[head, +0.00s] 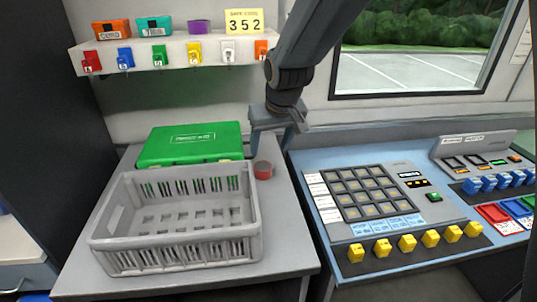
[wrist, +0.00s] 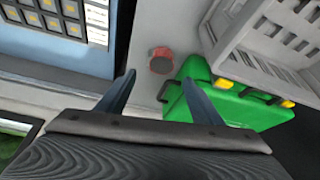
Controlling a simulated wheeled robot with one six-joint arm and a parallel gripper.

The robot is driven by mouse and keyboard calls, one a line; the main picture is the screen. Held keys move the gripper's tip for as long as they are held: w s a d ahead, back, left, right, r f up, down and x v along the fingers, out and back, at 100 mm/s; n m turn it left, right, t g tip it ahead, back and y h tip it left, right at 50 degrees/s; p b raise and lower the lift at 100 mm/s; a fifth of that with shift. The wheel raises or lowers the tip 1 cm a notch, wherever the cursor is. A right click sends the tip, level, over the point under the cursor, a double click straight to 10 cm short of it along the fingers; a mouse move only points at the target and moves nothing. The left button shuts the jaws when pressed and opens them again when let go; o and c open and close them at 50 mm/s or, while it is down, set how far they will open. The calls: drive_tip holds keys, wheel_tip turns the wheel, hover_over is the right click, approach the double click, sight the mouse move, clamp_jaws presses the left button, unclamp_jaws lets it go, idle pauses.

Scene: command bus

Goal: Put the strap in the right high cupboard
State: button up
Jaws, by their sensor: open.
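A small round red thing with a grey top (head: 263,169) stands on the grey counter, just right of the crate and the green case. It may be the rolled strap, but I cannot tell for sure. In the wrist view the red thing (wrist: 162,61) shows just beyond my fingertips, roughly centred between them. My gripper (head: 270,142) is open and empty, pointing down above and behind the red thing, apart from it. In the wrist view my gripper's two fingers (wrist: 159,80) are spread apart. The right high cupboard is not in view.
A grey slatted crate (head: 180,255) and a green case (head: 190,143) fill most of the counter (head: 285,230). A control console (head: 300,215) with keys stands at right. A shelf (head: 150,58) with coloured key tags and small boxes is above. A window is behind my arm.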

drive_tip(key=shift+s+r, duration=0.2)
drive_tip(key=shift+r, duration=0.25)
